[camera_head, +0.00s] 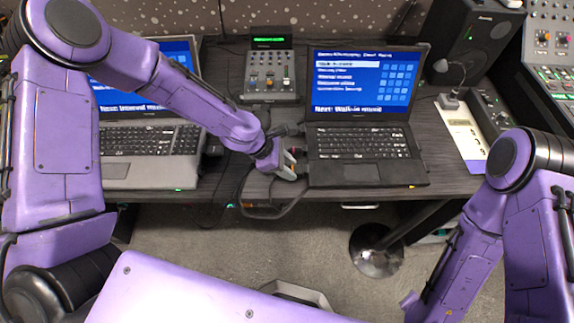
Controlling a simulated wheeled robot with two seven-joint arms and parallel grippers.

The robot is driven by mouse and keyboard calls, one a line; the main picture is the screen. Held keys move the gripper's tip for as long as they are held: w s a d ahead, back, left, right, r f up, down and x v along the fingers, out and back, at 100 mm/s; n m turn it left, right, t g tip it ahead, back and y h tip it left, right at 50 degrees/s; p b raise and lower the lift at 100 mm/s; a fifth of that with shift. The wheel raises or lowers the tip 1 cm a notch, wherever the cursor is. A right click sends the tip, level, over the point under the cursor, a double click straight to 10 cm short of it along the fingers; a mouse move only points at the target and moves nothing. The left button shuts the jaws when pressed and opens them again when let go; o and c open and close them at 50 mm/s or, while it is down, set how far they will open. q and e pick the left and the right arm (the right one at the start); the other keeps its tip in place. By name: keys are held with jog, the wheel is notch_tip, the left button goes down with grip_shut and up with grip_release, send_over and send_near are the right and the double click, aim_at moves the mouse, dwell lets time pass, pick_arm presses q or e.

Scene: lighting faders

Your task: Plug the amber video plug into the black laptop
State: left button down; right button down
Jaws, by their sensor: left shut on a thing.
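The black laptop (368,176) stands open on the dark desk, its screen lit blue. My left gripper (292,168) is at the laptop's left side, close to the edge of its keyboard base. It is shut on a small plug, taken as the amber video plug, which the fingers mostly hide. A dark cable loops below the gripper over the desk's front edge. I cannot tell whether the plug touches a port. My right arm comes down at the right, and its gripper is not in view.
A grey laptop (118,173) stands at the left, partly behind my left arm. A small fader mixer (270,75) sits between the laptops. A black speaker (470,45), a white panel (459,131) and a larger console (550,50) are at the right. Other dark plugs and cables lie near the gripper.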

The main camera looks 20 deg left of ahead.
pick_arm(q)
jog(key=shift+d, duration=0.1)
jog(key=c, duration=0.6)
grip_release()
jog(key=shift+w+d, duration=0.1)
jog(key=shift+d, duration=0.05)
jog(key=shift+a+r, duration=0.2)
jog(key=shift+a, duration=0.05)
jog(key=p+v, duration=0.1)
jog(key=v, duration=0.9)
jog(key=shift+d, duration=0.1)
